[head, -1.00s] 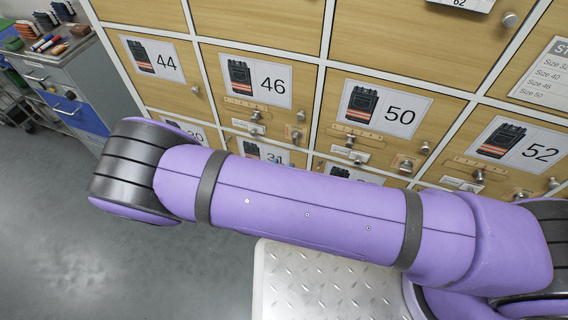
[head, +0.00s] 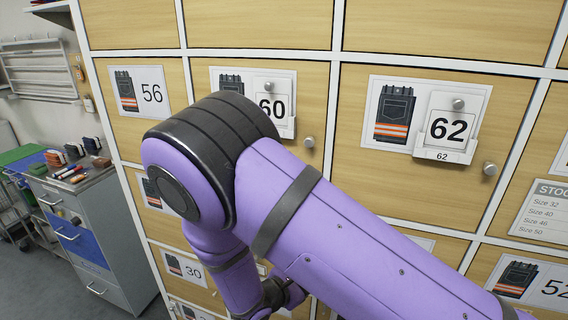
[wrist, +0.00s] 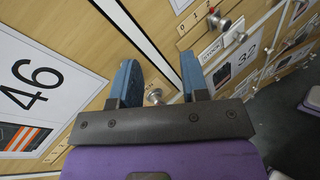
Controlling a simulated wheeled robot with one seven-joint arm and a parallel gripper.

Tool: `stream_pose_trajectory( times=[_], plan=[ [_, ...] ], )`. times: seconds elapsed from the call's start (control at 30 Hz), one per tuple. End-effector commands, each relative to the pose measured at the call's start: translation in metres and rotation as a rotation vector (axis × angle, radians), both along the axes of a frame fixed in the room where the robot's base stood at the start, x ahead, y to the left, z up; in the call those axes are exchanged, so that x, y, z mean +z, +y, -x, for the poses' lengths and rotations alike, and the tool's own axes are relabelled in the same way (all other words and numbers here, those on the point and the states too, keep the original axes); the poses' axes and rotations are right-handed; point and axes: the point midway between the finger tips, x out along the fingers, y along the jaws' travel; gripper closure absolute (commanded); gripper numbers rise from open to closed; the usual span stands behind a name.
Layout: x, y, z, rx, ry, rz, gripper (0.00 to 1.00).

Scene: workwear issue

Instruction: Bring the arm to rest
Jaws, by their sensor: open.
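My gripper (wrist: 158,62) is open, its two blue fingers apart with nothing held between them. Its fingers point toward the wooden locker fronts. A round metal knob (wrist: 153,97) shows in the gap between the fingers; I cannot tell how far away it is. The card marked 46 (wrist: 40,95) is left of the fingers. In the head view my purple arm is bent, with its elbow high in front of the lockers and the forearm hanging down; the gripper is mostly hidden there.
Locker doors carry cards marked 56 (head: 152,92), 60 (head: 271,107) and 62 (head: 447,127), with protruding knobs (head: 490,168). A grey drawer cabinet (head: 110,225) with small items on top stands at left. Grey floor (head: 55,285) is open at lower left.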

Motion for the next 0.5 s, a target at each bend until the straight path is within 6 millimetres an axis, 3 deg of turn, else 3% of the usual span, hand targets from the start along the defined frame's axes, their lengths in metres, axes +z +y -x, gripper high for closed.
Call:
stream_pose_trajectory(
  times=[0.03,0.2,0.5],
  plan=[
    [0.017,-0.009,-0.004,-0.058,-0.005,-0.048,0.58],
    [0.062,-0.039,-0.008,-0.238,-0.016,-0.189,0.58],
    [0.130,-0.089,-0.003,-0.510,-0.046,-0.429,0.58]
  ],
)
